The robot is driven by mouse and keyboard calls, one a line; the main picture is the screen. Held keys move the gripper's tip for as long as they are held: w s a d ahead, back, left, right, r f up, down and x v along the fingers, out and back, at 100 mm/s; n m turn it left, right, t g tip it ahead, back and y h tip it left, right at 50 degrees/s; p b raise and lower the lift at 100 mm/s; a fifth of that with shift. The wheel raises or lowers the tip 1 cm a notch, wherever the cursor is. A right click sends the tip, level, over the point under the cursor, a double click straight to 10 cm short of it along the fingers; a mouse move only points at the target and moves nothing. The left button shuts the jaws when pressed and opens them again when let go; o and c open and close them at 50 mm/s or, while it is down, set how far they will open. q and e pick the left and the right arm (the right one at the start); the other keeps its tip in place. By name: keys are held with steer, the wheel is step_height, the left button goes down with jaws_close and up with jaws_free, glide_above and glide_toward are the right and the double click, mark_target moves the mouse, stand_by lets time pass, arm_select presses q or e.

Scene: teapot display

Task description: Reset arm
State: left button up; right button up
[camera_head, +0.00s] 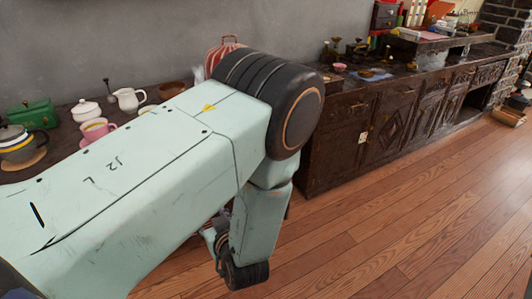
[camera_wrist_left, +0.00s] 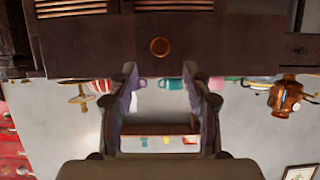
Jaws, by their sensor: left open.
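My left arm (camera_head: 150,170), mint green with a dark joint, comes in from the left and crosses the middle of the head view. It hides part of the table behind it. My left gripper is not clearly visible there. In the left wrist view my left gripper (camera_wrist_left: 162,90) is open, with its two fingers apart and nothing held between them. That view is upside down, with dark furniture at the top and the grey wall below. My right gripper is in neither view.
A green box-like pot (camera_head: 33,113), a grey striped teapot (camera_head: 17,143), a pink cup (camera_head: 97,129) and a white pitcher (camera_head: 128,99) stand on the dark table behind my arm. A carved cabinet (camera_head: 375,125) lines the wall. The wooden floor (camera_head: 430,220) is clear at right.

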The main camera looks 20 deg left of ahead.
arm_select(q)
steer(key=s+d+f+m+g+h, duration=0.35)
steer(key=s+f+m+h, duration=0.3)
steer(key=s+f, duration=0.3)
steer(key=s+d+m+g+h, duration=0.1)
steer(key=s+d+g+h, duration=0.1)
steer(key=s, duration=0.7)
steer(key=s+d+m+g+h, duration=0.2)
steer(key=s+g, duration=0.1)
steer(key=s, duration=0.6)
steer(key=shift+f, duration=0.35)
steer(key=shift+d, duration=0.1)
